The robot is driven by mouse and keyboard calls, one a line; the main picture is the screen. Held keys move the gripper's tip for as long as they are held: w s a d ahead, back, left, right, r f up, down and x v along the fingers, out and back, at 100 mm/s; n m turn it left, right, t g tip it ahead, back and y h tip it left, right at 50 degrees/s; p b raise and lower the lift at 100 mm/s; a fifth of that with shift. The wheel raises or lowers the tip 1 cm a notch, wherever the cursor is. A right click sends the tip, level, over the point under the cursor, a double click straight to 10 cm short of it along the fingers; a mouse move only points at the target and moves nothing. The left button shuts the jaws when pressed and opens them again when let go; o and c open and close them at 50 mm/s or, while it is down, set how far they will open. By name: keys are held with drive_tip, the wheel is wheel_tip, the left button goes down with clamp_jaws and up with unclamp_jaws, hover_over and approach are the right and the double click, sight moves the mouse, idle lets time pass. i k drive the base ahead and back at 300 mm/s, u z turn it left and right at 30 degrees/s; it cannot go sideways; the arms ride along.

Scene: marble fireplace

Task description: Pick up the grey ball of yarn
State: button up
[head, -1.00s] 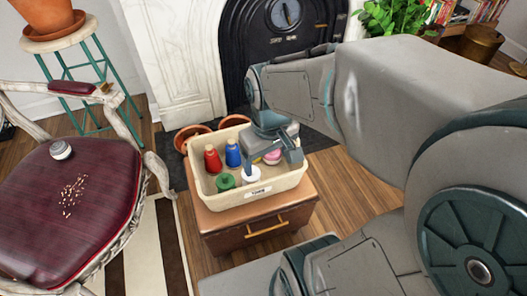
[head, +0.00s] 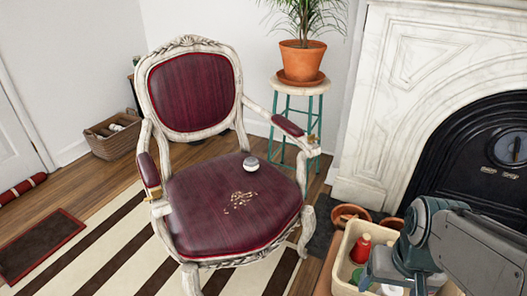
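A small round grey-and-white object (head: 251,163) lies on the dark red seat of the armchair (head: 220,215), toward its back right; it is too small to make out yarn strands. My gripper (head: 395,284) is at the lower right, over the cream bin (head: 340,283), far from the chair. Its fingers look apart, with a white item (head: 390,290) in the bin showing between them. The fingertips are partly cut off by the lower edge, and my arm hides much of the bin. A red spool (head: 361,249) stands in the bin.
Light crumbs (head: 240,201) lie on the seat in front of the round object. The chair's armrests flank the seat. A stool (head: 300,90) with a potted plant (head: 303,58) stands behind right, beside the marble fireplace (head: 400,90). Striped rug (head: 110,245) lies at left.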

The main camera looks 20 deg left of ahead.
sight(251, 164)
drive_tip(key=u, duration=2.65)
drive_tip(key=i, duration=3.5)
drive_tip(key=z, duration=1.25)
drive_tip(key=i, duration=0.1)
drive_tip(key=z, duration=0.4)
